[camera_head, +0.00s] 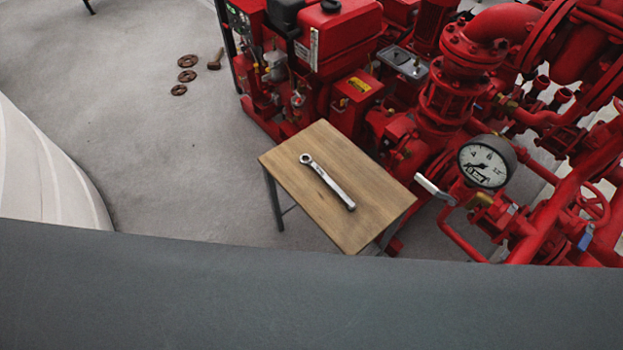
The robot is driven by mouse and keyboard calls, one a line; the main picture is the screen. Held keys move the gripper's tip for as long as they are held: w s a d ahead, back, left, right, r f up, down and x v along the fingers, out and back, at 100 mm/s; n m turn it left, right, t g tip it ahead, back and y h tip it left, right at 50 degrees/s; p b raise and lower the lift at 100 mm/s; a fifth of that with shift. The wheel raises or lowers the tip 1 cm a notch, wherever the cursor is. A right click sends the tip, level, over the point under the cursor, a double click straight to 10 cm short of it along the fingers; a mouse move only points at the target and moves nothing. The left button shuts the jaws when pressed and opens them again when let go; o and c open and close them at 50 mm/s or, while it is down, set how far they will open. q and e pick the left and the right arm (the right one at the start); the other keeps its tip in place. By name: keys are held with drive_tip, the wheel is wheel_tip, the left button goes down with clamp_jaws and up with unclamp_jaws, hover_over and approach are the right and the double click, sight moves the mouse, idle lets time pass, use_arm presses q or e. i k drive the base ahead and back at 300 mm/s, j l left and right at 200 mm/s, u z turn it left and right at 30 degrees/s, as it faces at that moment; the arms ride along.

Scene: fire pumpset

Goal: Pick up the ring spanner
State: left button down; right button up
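A silver ring spanner (329,183) lies flat on a small wooden-topped table (370,222). Its ring end points to the upper left and its other end to the lower right, near the table's right side. Nothing covers the spanner. Neither of my grippers shows in the head view.
A red fire pumpset (455,90) with pipes and valves stands close behind and right of the table. A pressure gauge (487,162) and a lever handle (434,189) are near the table's right edge. Several rusty parts (187,76) lie on the floor.

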sight(323, 175)
drive_tip(key=i+j+z, duration=0.1)
drive_tip(key=z, duration=0.3)
drive_tip(key=i+j+z, duration=0.1)
drive_tip(key=j+z, duration=0.2)
drive_tip(key=z, duration=0.15)
drive_tip(key=i+j+z, duration=0.15)
drive_tip(key=j, duration=0.3)
drive_tip(key=j+z, duration=0.2)
drive_tip(key=j, duration=0.25)
drive_tip(key=i+j, duration=0.1)
drive_tip(key=j, duration=1.15)
drive_tip(key=i+j+z, duration=0.1)
drive_tip(key=j, duration=0.5)
drive_tip(key=i, duration=0.05)
